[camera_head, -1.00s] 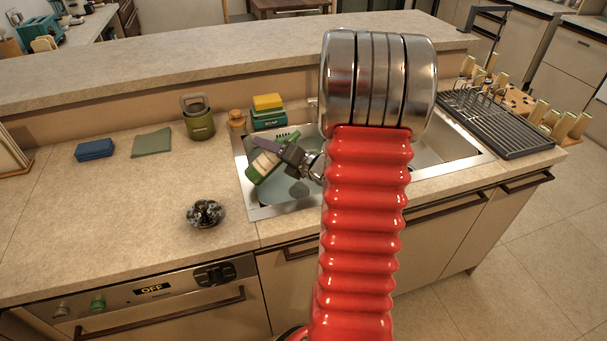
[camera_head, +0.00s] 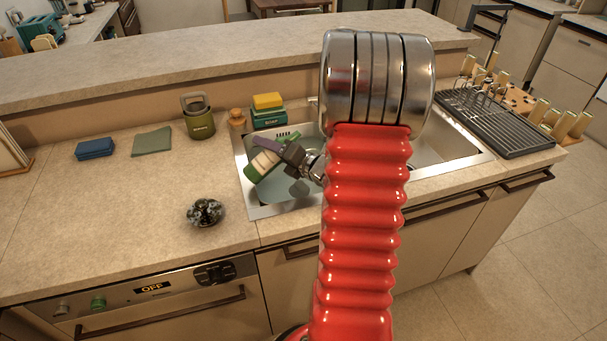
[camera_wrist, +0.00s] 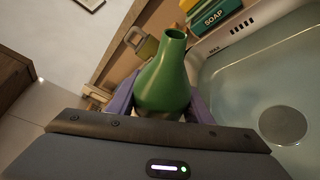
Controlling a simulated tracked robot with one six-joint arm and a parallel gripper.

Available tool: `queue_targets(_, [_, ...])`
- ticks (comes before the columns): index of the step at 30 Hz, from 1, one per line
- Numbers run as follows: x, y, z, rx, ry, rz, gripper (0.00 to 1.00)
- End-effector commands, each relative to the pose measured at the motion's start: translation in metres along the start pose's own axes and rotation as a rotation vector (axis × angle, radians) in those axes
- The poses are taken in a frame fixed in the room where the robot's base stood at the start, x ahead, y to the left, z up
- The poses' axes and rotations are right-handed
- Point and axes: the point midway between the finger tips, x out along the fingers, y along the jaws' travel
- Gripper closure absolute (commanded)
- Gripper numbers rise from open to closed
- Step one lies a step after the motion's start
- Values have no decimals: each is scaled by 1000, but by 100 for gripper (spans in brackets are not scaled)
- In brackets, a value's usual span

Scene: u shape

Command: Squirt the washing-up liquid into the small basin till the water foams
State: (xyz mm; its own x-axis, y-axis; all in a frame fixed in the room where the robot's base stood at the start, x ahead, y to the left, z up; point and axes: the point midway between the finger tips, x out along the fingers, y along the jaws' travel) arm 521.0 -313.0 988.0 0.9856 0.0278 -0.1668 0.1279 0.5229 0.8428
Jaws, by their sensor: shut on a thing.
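My gripper (camera_head: 287,150) is over the left part of the sink and is shut on a green bottle with a pale label (camera_head: 262,164). The bottle is tilted, with its lower end toward the left in the head view. In the wrist view the green bottle (camera_wrist: 165,82) is between my purple-sided fingers. The small basin (camera_head: 284,193) of the sink is below it. Its bluish water (camera_wrist: 250,75), a round drain and a MAX mark show in the wrist view. I see no foam on the visible water. My arm hides part of the sink.
A scrubber (camera_head: 205,212) lies on the counter at the front left. A dark drying rack (camera_head: 495,122) stands at the right.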

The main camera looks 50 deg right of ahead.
Motion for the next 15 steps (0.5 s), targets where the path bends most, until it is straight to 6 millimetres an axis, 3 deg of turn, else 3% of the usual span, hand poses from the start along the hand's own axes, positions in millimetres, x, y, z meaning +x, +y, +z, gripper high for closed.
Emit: queue_targets(15, [0,0,-1,29,-3,13,86])
